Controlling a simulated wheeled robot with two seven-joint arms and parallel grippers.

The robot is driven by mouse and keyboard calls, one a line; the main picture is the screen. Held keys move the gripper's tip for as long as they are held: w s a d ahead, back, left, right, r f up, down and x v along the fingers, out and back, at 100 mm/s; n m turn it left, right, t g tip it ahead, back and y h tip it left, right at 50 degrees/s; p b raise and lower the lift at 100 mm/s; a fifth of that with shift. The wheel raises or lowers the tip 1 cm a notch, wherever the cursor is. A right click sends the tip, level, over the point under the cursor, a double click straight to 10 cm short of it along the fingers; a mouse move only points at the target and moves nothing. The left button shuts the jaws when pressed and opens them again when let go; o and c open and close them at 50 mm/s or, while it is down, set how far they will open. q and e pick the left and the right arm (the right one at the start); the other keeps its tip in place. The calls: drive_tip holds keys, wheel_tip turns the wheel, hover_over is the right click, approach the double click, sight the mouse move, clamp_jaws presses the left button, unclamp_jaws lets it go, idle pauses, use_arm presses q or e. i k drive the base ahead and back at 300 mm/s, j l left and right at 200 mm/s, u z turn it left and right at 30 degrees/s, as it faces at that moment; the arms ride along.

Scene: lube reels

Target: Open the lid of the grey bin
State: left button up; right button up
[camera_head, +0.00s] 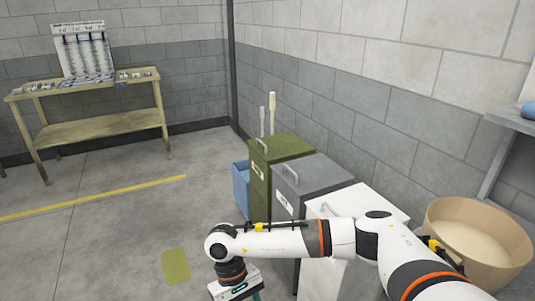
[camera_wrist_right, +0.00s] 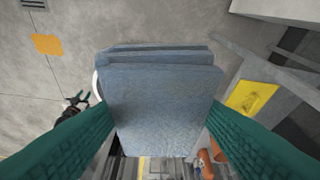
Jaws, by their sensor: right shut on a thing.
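The grey bin (camera_head: 285,197) stands between a green bin and a white bin in the head view. Its grey lid (camera_head: 322,172) is closed, with a light handle (camera_head: 291,174) near its left edge. My right gripper (camera_head: 243,294) is low in front of the bins, at the bottom edge of the head view, apart from the lid. In the right wrist view its teal fingers are shut on a folded blue-grey cloth (camera_wrist_right: 160,95). My left gripper (camera_wrist_right: 82,99) shows small at the left of the right wrist view, fingers spread and empty; it is outside the head view.
The green bin (camera_head: 258,180) and a blue bin (camera_head: 240,185) stand behind; the white bin (camera_head: 360,201) is nearer. A round tan tub (camera_head: 440,212) is at right. A workbench (camera_head: 90,120) is far left.

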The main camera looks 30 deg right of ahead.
sight(309, 175)
drive_tip(key=i+z, duration=0.1)
drive_tip(key=i, duration=0.75)
drive_tip(key=i+j+z, duration=0.1)
drive_tip(key=i, duration=0.8)
drive_tip(key=i+j+z, duration=0.15)
drive_tip(key=z, duration=1.7)
